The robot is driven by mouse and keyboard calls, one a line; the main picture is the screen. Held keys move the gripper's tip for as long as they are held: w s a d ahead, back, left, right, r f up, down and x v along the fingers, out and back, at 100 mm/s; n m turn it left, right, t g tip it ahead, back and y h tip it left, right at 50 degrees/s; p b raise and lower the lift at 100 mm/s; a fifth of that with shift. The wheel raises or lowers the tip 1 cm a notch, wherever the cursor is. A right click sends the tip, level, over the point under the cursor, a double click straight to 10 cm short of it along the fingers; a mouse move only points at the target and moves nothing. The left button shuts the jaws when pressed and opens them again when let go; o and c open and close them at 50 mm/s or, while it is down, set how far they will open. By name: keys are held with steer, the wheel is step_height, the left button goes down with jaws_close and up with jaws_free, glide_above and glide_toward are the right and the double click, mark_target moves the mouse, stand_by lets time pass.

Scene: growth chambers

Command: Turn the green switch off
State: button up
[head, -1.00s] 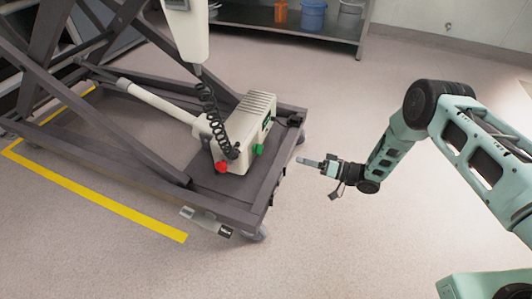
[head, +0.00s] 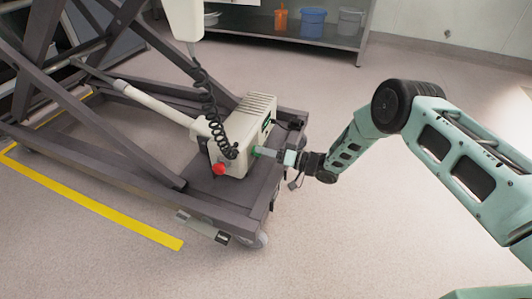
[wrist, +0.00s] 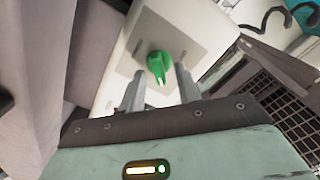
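The green switch (wrist: 159,66) is a rotary knob on a grey plate on the side of the white control box (head: 240,122). In the head view only a bit of the green switch (head: 254,150) shows at the tip of my gripper (head: 266,153). In the wrist view my gripper (wrist: 158,85) is open, with one finger on each side of the knob. The knob's pointed end faces down toward my gripper. I cannot tell whether the fingers touch it.
A red knob (head: 219,169) sits on the box's front, left of the green switch. A coiled black cable (head: 211,115) hangs in front of the box. The dark lift frame (head: 245,207) surrounds it. The floor to the right is clear.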

jaws_close()
steer(key=shift+n, duration=0.3)
steer(key=shift+s+f+n+p, duration=0.15)
steer(key=shift+n+p, duration=0.4)
steer(key=shift+n, duration=2.3)
steer(key=shift+s+r+n+p, duration=0.15)
steer(key=shift+n+p, duration=0.45)
steer(key=shift+n, duration=2.3)
steer(key=shift+s+f+n+p, duration=0.15)
steer(key=shift+n+p, duration=0.4)
steer(key=shift+n, duration=2.3)
